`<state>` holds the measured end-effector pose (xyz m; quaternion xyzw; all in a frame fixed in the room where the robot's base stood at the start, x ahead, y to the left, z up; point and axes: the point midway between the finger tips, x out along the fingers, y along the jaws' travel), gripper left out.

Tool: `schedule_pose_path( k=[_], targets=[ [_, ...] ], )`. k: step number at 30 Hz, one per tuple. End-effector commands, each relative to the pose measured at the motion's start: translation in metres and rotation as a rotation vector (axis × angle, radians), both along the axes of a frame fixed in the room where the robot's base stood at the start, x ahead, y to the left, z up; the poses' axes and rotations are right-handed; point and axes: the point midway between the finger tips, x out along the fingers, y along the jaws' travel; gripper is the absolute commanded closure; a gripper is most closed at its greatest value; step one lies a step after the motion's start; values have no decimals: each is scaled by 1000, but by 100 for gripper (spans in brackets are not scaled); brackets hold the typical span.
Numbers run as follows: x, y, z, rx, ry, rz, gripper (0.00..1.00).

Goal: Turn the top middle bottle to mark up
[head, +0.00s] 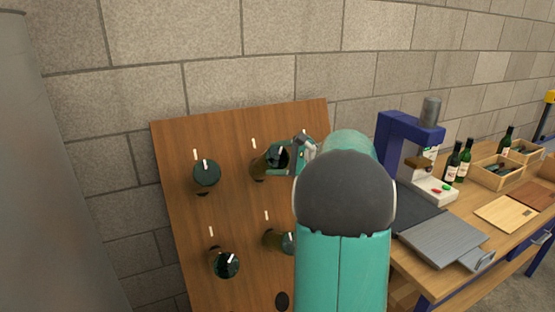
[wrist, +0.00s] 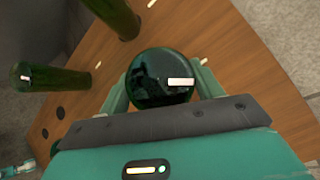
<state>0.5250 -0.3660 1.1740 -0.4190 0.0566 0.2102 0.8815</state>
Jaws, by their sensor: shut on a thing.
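The top middle bottle (head: 259,167) sticks out of the sloping wooden board, with its dark round base facing out. My gripper (wrist: 160,92) is shut around that base, one finger on each side. In the wrist view the bottle base (wrist: 155,70) has a white mark right of its centre, lying lengthwise toward the right, the side of the board's top edge. In the head view this mark is small and slanted beside my fingers. A white line (head: 254,143) on the board stands above the bottle. My arm hides the board's right part.
The board (head: 175,215) holds other bottles: top left (head: 207,176), bottom left (head: 225,265) and bottom middle (head: 273,240). A workbench (head: 437,282) at right carries a blue press (head: 392,135), crates and standing bottles. A stone wall stands behind.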

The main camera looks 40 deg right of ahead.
Motion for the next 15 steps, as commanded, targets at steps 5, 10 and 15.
schedule_pose_path(
  k=[5, 10, 15],
  targets=[
    [1, -1, 1, -128, 35, 104, 58],
    [1, 0, 1, -244, 70, 199, 58],
    [1, 0, 2, -341, 98, 279, 58]
  ],
)
